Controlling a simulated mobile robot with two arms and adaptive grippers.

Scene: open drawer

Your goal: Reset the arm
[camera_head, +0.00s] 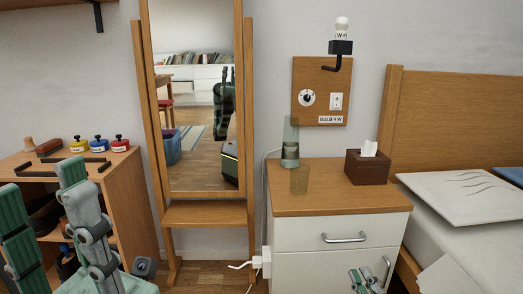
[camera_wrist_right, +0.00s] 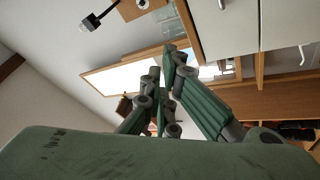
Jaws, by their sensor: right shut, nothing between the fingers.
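My right gripper (camera_head: 364,280) shows at the bottom of the head view, in front of the lower part of the white nightstand (camera_head: 305,235). In the right wrist view its fingers (camera_wrist_right: 163,66) come together, with nothing seen between them. The nightstand's top drawer (camera_head: 310,241) looks flush with the front. A second handle (camera_head: 387,270) is close to the right of the gripper; I cannot tell whether they touch. My left gripper (camera_head: 42,178) stands large at the lower left, its fingers apart, pointing up and empty.
A wooden shelf (camera_head: 130,200) is behind my left gripper.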

